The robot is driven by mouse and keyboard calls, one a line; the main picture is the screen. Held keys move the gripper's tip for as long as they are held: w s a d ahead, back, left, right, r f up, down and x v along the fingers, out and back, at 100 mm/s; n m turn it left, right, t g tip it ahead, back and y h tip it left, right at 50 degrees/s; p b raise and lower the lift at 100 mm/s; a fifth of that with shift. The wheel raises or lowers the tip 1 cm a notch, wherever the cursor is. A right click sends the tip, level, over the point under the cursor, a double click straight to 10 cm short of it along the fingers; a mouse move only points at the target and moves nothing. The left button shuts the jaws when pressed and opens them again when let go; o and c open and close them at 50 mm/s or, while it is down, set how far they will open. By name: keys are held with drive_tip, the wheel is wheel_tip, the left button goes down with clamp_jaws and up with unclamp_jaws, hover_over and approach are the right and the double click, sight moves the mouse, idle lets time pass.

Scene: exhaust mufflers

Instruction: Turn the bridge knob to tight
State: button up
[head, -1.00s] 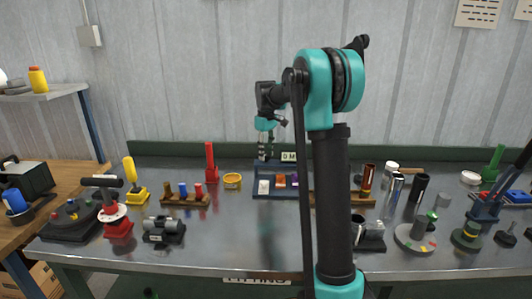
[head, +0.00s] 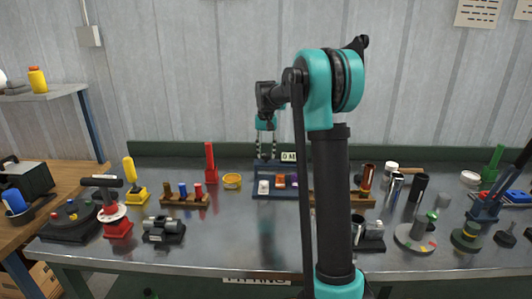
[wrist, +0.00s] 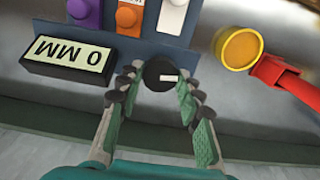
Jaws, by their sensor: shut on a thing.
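In the wrist view a round black knob (wrist: 157,74) with a short white mark sits at the edge of the dark blue panel (wrist: 130,50). I take it for the bridge knob. The white mark lies right of the knob's middle, roughly level in that view. My gripper (wrist: 161,82) has a finger on each side of the knob and is shut on it. A plate reading "0 MM" (wrist: 68,63) stands beside the knob. In the head view my gripper (head: 266,154) points down at the back of the panel; the knob is too small to make out there.
White (wrist: 172,15), orange (wrist: 128,17) and purple (wrist: 84,12) blocks sit on the panel. A yellow ring (wrist: 238,47) and a red stand (wrist: 285,82) are close by.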

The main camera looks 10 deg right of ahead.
sight(266, 155)
drive_tip(key=shift+m, duration=0.8)
drive_tip(key=o, duration=1.1)
drive_tip(key=shift+o, duration=0.2)
drive_tip(key=shift+r, duration=0.1)
wheel_tip(266, 155, up, 12)
